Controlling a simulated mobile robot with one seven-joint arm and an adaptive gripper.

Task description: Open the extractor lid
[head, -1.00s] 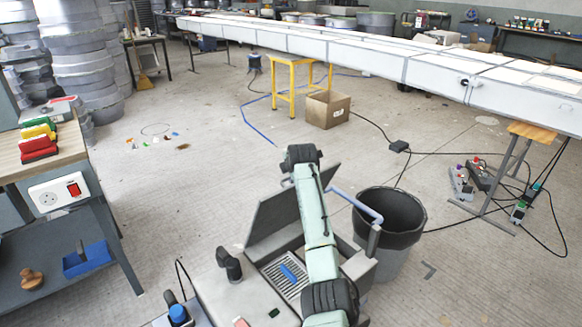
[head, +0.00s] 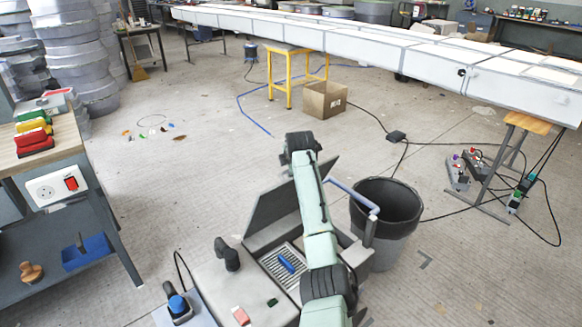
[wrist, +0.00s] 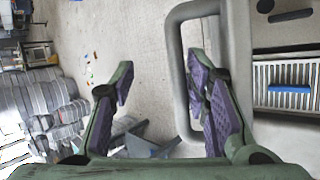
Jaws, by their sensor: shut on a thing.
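The extractor lid (head: 275,210) is a dark grey panel standing tilted up behind a box with a slatted grate (head: 277,270). A blue object (head: 286,262) lies on the grate. The handle runs down beside the right-hand pads, and a gap shows on the left. The grate (wrist: 300,75) is at the right of that view. In the head view my arm hides the gripper and part of the lid.
A workbench (head: 50,145) is at the left. A cardboard box (head: 325,100) and cables lie beyond. The floor behind the lid is mostly clear.

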